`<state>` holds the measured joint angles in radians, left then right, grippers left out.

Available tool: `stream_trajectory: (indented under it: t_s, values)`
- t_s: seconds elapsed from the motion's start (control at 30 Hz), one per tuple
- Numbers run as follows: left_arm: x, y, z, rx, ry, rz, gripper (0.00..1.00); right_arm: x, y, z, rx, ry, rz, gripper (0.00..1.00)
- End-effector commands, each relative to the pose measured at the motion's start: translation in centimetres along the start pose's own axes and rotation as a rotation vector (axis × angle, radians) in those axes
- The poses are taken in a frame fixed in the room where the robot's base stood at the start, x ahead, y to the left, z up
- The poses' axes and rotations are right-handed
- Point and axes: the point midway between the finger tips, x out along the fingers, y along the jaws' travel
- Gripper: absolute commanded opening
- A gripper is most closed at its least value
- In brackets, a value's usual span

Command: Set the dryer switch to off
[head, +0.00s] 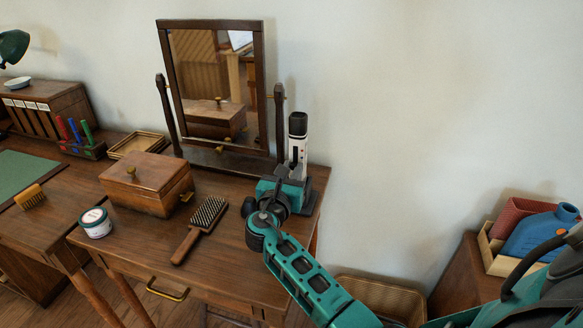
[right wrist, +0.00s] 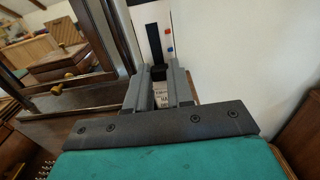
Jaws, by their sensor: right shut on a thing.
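The dryer (head: 298,150) is a white upright body with a black top, standing at the right end of the dressing table, beside the mirror. In the right wrist view, its white face (right wrist: 178,22) carries a dark vertical slot with small red and blue marks to its right. A black block, which looks like the switch (right wrist: 159,72), sits at the lower end of the slot between my fingers. My right gripper (head: 283,173) is shut on it, in front of the dryer; its fingers also show in the right wrist view (right wrist: 159,92). The fingers partly hide the switch and a printed label. My left gripper is not in view.
The tilting mirror (head: 262,80) stands close left of the dryer. A wooden box (head: 140,188), a hairbrush (head: 203,222) and a small jar (head: 95,222) are on the table (head: 228,262). A wicker basket (head: 385,298) is below, right of the table. The wall behind is bare.

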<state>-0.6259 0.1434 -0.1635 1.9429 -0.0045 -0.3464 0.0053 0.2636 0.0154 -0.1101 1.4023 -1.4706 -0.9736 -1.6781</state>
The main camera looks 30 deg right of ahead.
Motion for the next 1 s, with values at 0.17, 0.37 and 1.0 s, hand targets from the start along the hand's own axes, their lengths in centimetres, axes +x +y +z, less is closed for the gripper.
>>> stream_trajectory:
  t_s: [0.17, 0.37, 1.0]
  values:
    - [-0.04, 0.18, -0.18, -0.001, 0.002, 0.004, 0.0, -0.02, -0.06, -0.43, -0.001, 0.008, 0.0, 0.0]
    - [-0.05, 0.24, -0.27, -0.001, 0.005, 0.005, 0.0, -0.02, -0.06, -0.45, -0.001, 0.008, 0.0, 0.35]
    - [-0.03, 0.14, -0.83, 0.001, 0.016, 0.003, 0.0, 0.31, -0.26, -0.24, -0.001, 0.005, 0.001, 0.49]
